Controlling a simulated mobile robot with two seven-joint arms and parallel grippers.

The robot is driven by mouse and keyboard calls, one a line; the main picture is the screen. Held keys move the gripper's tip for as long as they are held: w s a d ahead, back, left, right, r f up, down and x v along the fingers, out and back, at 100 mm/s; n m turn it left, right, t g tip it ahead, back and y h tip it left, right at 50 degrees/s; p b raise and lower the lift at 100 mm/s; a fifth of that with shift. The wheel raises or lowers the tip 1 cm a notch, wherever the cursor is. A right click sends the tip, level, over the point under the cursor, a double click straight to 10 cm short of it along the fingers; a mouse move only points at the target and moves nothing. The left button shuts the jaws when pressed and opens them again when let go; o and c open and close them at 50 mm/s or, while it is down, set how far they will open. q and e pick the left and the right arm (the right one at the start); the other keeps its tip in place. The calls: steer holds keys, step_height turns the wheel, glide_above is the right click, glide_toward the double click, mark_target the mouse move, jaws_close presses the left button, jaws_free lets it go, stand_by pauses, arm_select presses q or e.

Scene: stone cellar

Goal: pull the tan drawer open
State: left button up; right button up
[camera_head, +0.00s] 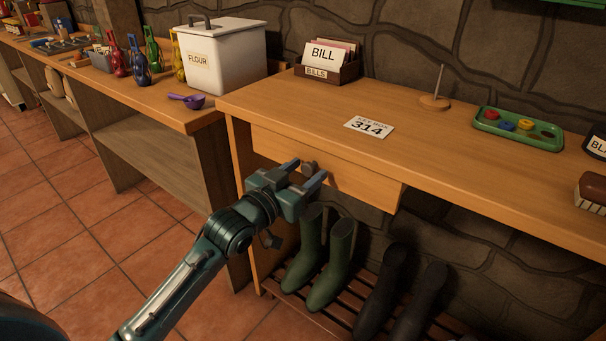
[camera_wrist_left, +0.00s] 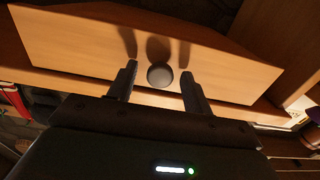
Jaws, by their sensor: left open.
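The tan drawer (camera_head: 358,183) sits under the top of the wooden desk, and its front also fills the upper part of the left wrist view (camera_wrist_left: 75,45). A round grey knob (camera_wrist_left: 159,75) is at the middle of its front; it shows as a small dark knob in the head view (camera_head: 309,167). My left gripper (camera_head: 305,174) is open, its fingers pointing at the drawer front. In the left wrist view the two fingertips (camera_wrist_left: 159,80) stand on either side of the knob, with gaps on both sides. My right gripper is not in view.
The desk top (camera_head: 430,140) holds a bill box (camera_head: 327,70), a number card (camera_head: 369,127), a spindle (camera_head: 436,100) and a green tray (camera_head: 519,142). Green boots (camera_head: 335,262) and dark boots stand on a rack below the drawer. A flour bin (camera_head: 222,58) stands on the left bench.

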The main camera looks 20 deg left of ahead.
arm_select(q)
steer(key=shift+c, duration=0.5)
jaws_close()
